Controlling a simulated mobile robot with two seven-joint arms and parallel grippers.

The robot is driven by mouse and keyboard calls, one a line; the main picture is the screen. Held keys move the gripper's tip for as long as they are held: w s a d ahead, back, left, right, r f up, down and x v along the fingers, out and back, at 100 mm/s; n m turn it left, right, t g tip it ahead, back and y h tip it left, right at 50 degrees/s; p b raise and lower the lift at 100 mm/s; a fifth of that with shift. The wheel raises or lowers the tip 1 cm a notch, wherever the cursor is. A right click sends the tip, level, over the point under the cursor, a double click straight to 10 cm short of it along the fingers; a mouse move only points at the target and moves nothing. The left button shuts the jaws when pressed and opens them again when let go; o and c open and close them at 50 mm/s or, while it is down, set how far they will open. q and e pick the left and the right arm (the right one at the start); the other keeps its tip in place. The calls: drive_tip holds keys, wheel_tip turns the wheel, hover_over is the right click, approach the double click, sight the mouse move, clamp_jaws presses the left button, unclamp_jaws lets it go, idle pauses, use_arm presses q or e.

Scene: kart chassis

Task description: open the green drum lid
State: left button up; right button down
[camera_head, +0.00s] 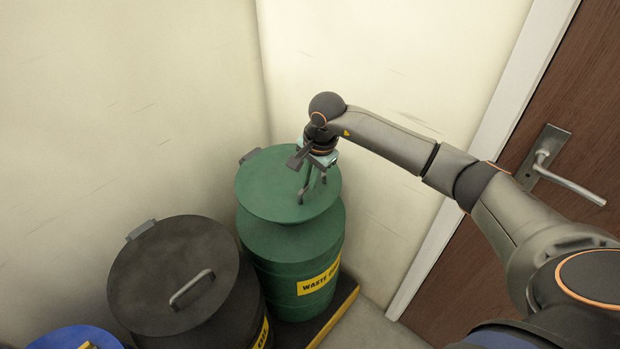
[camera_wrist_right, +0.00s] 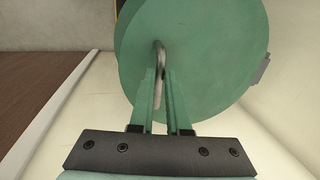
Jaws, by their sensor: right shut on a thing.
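The green drum (camera_head: 292,278) stands in the corner with a yellow "WASTE" label. Its round green lid (camera_head: 268,190) has a grey hinge piece at the back left. The lid's front edge appears raised above the drum's upper rim, though the exact gap is hard to tell. My right gripper (camera_head: 303,194) is over the lid's right part, shut on the lid's handle. In the right wrist view the grey metal handle (camera_wrist_right: 161,56) runs between the two green fingers, with the lid (camera_wrist_right: 205,60) filling the view beyond. My left gripper is not in view.
A black drum (camera_head: 178,275) with a handled lid stands left of the green one, and a blue lid (camera_head: 75,338) shows at the bottom left. Pale walls (camera_head: 130,90) close in behind. A brown door (camera_head: 520,190) with a lever handle (camera_head: 560,170) is at right, behind my arm.

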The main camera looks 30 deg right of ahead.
drive_tip(key=shift+r, duration=0.1)
idle(0.7)
drive_tip(key=shift+w+r, duration=0.2)
drive_tip(key=shift+r, duration=0.25)
drive_tip(key=w+a+r+p, duration=0.2)
drive_tip(key=w+r, duration=0.5)
drive_tip(key=r, duration=0.4)
drive_tip(key=shift+w+a+r+p, duration=0.25)
drive_tip(key=shift+w+a+p, duration=0.05)
drive_tip(key=shift+a, duration=0.2)
drive_tip(key=c, duration=1.2)
unclamp_jaws()
drive_tip(key=shift+f, duration=0.15)
drive_tip(key=shift+c, duration=0.2)
drive_tip(key=o, duration=0.3)
drive_tip(key=shift+w, duration=0.2)
drive_tip(key=shift+o, duration=0.3)
